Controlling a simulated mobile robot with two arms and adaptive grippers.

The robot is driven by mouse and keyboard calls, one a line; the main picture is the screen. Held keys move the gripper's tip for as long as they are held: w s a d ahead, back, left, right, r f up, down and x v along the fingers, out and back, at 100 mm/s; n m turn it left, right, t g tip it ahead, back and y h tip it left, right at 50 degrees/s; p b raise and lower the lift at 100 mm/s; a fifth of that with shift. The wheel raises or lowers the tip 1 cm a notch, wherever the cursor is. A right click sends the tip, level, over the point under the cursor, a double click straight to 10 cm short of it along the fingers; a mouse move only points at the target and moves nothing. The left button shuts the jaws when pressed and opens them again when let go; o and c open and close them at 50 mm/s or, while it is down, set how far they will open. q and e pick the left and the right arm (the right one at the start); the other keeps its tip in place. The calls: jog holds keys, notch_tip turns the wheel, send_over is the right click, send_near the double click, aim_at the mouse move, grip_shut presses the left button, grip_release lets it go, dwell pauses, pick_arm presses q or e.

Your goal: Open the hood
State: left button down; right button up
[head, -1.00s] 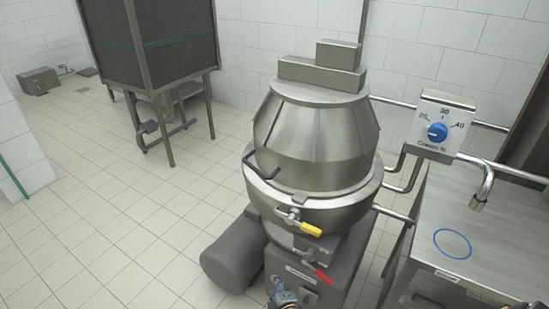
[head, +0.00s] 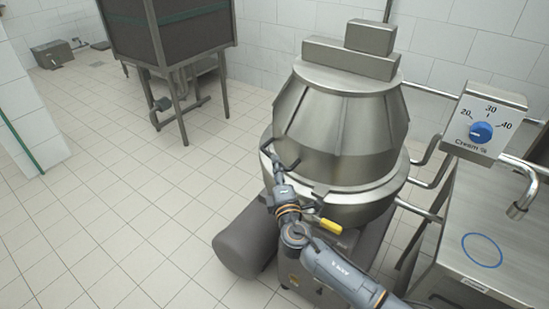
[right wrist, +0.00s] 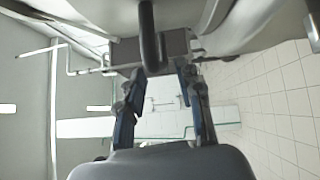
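The hood (head: 340,125) is the conical steel cover on the round machine, and it sits down on the bowl (head: 345,210). Its dark bent handle (head: 289,168) sticks out at the front left. My right arm reaches up from the bottom, and my right gripper (head: 274,163) is at the handle. In the right wrist view the handle (right wrist: 149,35) comes down from the top, its end close to the spread fingertips of the gripper (right wrist: 163,76). The fingers are apart and not closed on it. My left gripper is not in view.
A yellow-handled valve (head: 330,226) is on the machine's front, close to my right arm. A steel table (head: 475,215) and a dial box (head: 485,122) stand at the right. A dark cabinet on legs (head: 170,35) stands at the back left.

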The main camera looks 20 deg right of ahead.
jog(key=shift+w+d+r, duration=0.1)
jog(key=shift+w+d, duration=0.05)
jog(key=shift+w, duration=0.9)
jog(key=shift+w+d, duration=0.1)
jog(key=shift+w, duration=0.95)
grip_shut()
